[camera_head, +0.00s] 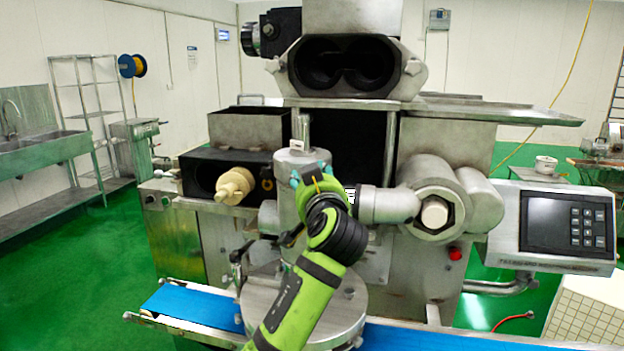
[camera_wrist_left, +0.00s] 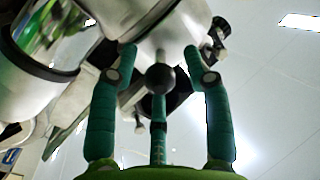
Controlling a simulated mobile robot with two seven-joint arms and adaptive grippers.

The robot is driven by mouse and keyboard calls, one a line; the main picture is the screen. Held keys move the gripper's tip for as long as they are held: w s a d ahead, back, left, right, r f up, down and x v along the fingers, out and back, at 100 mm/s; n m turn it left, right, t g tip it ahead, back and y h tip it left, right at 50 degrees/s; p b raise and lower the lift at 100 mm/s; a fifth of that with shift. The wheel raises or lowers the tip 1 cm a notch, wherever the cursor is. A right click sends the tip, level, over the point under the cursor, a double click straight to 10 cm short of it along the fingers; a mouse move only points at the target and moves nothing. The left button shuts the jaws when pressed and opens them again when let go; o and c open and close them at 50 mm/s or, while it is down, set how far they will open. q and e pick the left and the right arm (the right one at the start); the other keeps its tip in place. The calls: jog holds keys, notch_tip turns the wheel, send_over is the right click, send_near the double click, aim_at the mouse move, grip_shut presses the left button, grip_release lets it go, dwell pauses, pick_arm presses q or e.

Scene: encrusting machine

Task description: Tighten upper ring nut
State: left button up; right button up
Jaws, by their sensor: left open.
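The encrusting machine's upright metal cylinder (camera_head: 288,205) stands in the middle of the head view, partly hidden by my left arm. My left gripper (camera_head: 310,176) is in front of its upper part. In the left wrist view the gripper (camera_wrist_left: 160,58) is open, with its teal fingers spread around a ball-ended handle (camera_wrist_left: 160,78). The handle sticks out from a round metal part (camera_wrist_left: 160,30), which may be the upper ring nut. The ball appears between the fingers; I cannot tell whether any finger touches it. My right gripper is not in view.
A round metal base (camera_head: 325,310) lies below the cylinder, over a blue conveyor belt (camera_head: 195,306). Dark handles (camera_head: 290,238) stick out low on the cylinder's left. A horizontal pipe joint with a large collar (camera_head: 437,210) and a control panel (camera_head: 567,228) are at right.

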pick_arm(q)
jog(key=v, duration=0.7)
jog(key=shift+s, duration=0.2)
jog(key=shift+d, duration=0.1)
